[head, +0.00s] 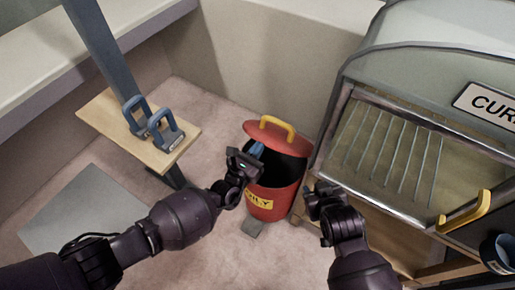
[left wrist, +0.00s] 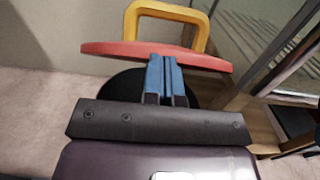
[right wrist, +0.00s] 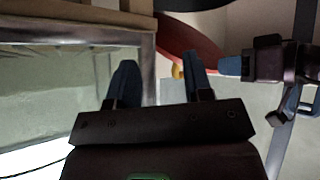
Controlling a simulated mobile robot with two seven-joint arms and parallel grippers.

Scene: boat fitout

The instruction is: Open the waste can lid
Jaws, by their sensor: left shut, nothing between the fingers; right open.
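The red waste can (head: 273,201) with a yellow label stands on the floor in the middle of the head view. Its red lid (head: 275,138), with a yellow handle (head: 277,125), is tilted up at the back, and the dark inside shows. My left gripper (head: 256,150) is shut and empty at the can's mouth, in front of the raised lid. In the left wrist view its blue fingers (left wrist: 165,76) overlap the lid's edge (left wrist: 215,62); I cannot tell whether they touch. My right gripper (head: 308,189) is open and empty, just right of the can; its fingers also show apart in the right wrist view (right wrist: 156,82).
A curing oven (head: 390,150) with a glass front and yellow handle (head: 466,210) stands close on the right. A wooden board (head: 102,115) with two blue clamps (head: 150,123) is at the left. A grey mat (head: 82,212) lies on the floor. A wall is behind the can.

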